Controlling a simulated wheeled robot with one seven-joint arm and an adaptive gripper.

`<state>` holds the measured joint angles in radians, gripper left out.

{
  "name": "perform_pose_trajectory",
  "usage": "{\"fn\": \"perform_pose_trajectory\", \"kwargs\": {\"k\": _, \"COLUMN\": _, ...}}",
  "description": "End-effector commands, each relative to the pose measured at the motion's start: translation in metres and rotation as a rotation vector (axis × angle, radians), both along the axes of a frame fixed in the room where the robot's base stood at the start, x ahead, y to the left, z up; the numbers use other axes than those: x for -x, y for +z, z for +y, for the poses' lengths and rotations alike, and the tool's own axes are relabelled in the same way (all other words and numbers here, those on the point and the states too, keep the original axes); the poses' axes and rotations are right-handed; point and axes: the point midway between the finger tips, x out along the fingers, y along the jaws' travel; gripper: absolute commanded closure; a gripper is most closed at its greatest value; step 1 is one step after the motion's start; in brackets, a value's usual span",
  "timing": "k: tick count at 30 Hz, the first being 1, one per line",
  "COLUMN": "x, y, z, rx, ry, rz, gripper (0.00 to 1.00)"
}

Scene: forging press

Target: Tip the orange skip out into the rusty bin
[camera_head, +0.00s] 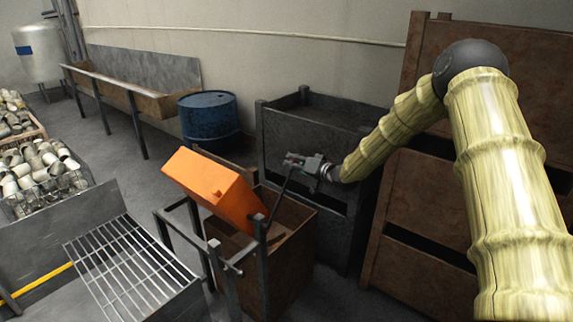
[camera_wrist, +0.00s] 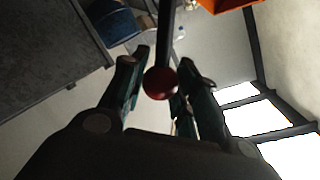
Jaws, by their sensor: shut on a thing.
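The orange skip (camera_head: 213,187) hangs tilted in a dark metal frame, its lower end leaning over the rusty bin (camera_head: 288,262). The bin stands on the floor, and the skip and frame hide part of its opening. My gripper (camera_head: 291,163) is to the right of the skip, at the upper end of a dark lever. In the wrist view the lever ends in a red ball knob (camera_wrist: 160,83), which sits between the fingers of my gripper (camera_wrist: 162,78). A corner of the orange skip (camera_wrist: 222,4) shows at the top of that view. The skip's inside is hidden.
A dark metal crate (camera_head: 316,135) stands just behind my gripper, with large rusty crates (camera_head: 425,262) to the right. A blue drum (camera_head: 208,119) is behind the skip. A grated stand (camera_head: 125,262) is at front left.

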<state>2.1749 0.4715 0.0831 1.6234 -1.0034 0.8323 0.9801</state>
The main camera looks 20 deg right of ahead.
Motion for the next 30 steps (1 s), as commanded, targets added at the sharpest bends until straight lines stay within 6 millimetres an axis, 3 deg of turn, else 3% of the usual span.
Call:
{"fn": "perform_pose_trajectory", "kwargs": {"k": 6, "x": -0.0034, "y": -0.0005, "z": -0.0122, "rx": 0.002, "ry": -0.011, "rz": -0.005, "gripper": 1.00}}
{"fn": "perform_pose_trajectory", "kwargs": {"k": 19, "x": -0.0043, "y": -0.0004, "z": -0.0151, "rx": 0.003, "ry": -0.013, "rz": -0.005, "gripper": 1.00}}
{"fn": "perform_pose_trajectory", "kwargs": {"k": 20, "x": -0.0043, "y": -0.0003, "z": -0.0152, "rx": 0.003, "ry": -0.013, "rz": -0.005, "gripper": 0.69}}
{"fn": "perform_pose_trajectory", "kwargs": {"k": 23, "x": -0.0040, "y": -0.0008, "z": -0.0148, "rx": 0.004, "ry": -0.013, "rz": -0.005, "gripper": 0.50}}
{"fn": "perform_pose_trajectory", "kwargs": {"k": 30, "x": -0.0035, "y": -0.0023, "z": -0.0107, "rx": 0.003, "ry": -0.008, "rz": -0.002, "gripper": 0.48}}
